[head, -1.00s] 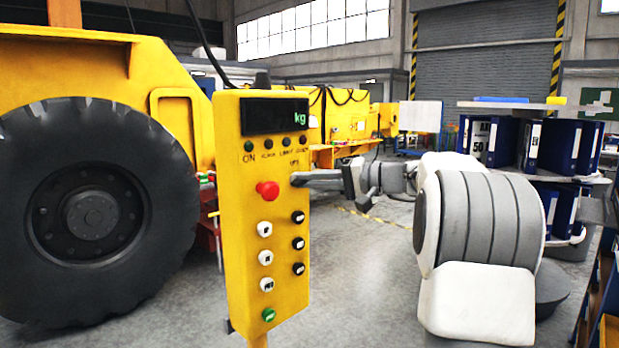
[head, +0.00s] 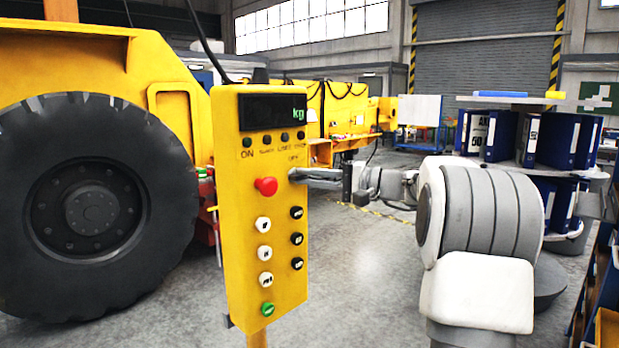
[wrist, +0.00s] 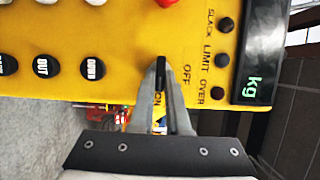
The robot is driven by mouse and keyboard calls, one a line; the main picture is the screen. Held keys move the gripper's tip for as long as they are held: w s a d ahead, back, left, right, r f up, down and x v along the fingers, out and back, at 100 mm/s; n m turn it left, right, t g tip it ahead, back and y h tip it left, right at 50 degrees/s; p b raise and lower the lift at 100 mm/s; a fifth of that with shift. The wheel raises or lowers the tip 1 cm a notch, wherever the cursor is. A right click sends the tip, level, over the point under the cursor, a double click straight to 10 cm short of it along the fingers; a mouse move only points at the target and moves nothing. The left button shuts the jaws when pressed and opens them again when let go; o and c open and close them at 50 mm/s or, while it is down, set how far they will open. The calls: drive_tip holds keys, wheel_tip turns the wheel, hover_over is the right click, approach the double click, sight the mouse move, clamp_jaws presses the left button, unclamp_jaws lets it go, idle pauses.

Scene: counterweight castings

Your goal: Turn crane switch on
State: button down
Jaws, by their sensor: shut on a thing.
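The yellow crane control box (head: 235,200) stands upright on a post in the head view. My gripper (head: 300,175) reaches its front from the right, beside the red button, and hides the switch there. In the wrist view my gripper (wrist: 161,72) is shut on the black switch knob (wrist: 160,70). The knob's long side runs up and down in that picture. The OFF label (wrist: 187,75) is to its right. The ON label (wrist: 157,103) is below it, partly between my fingers. The display (wrist: 262,50) reads "kg".
A red mushroom button (head: 266,187) sits left of my fingertips, with white buttons (head: 264,253) and black buttons (head: 297,239) below. A green button (head: 267,309) is at the bottom. A large tyre (head: 95,210) stands at left, and blue binders (head: 500,137) on a round rack at right.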

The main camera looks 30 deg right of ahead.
drive_tip(key=shift+a, duration=0.15)
drive_tip(key=c, duration=0.9)
unclamp_jaws()
drive_tip(key=shift+s+d+f, duration=0.1)
drive_tip(key=shift+s+d, duration=0.05)
drive_tip(key=shift+d, duration=0.1)
drive_tip(key=v, duration=1.7)
drive_tip(key=shift+p, duration=0.35)
